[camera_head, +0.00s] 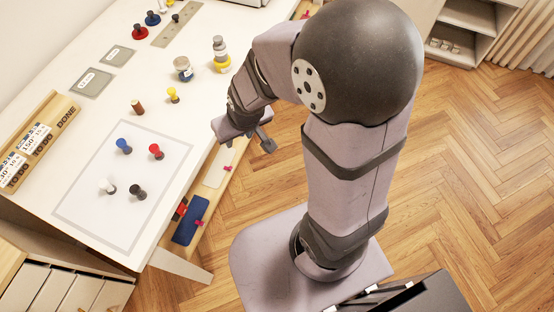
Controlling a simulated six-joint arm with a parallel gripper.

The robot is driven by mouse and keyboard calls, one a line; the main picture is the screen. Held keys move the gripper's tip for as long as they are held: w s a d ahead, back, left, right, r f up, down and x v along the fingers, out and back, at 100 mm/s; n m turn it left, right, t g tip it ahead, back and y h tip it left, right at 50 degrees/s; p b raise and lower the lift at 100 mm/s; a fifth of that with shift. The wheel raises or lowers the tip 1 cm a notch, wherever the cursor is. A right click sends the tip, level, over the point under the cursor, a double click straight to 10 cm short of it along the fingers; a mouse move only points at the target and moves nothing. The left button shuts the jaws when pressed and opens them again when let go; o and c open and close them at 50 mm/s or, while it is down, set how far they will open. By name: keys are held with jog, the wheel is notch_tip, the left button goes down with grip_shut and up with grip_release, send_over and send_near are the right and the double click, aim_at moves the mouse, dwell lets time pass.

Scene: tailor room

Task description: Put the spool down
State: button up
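Several small thread spools stand on the white table. A blue spool (123,146), a red spool (156,152), a white spool (107,186) and a black spool (137,191) stand apart inside a grey-outlined rectangle (90,219). A yellow spool (173,95) and a brown spool (138,107) stand just beyond it. My gripper (265,133) is right of the spools, in front of the table's right edge in the picture. A dark finger shows, but the opening between the fingers is unclear.
Two jars (183,69) (220,54) stand near the right edge. Grey label plates (91,82) lie at the back left. A wooden card rack (38,141) is at the left. An open drawer (215,165) juts below the table edge. Table space around the rectangle is mostly clear.

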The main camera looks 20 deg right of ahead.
jog(key=s+d+r+m+g, duration=0.1)
jog(key=s+d+g, duration=0.2)
jog(key=s, duration=0.8)
jog(key=d, duration=0.2)
jog(key=shift+s+d+r+g+h, duration=0.3)
jog(key=shift+s+r+g+h, duration=0.05)
jog(key=shift+s+g+h, duration=0.05)
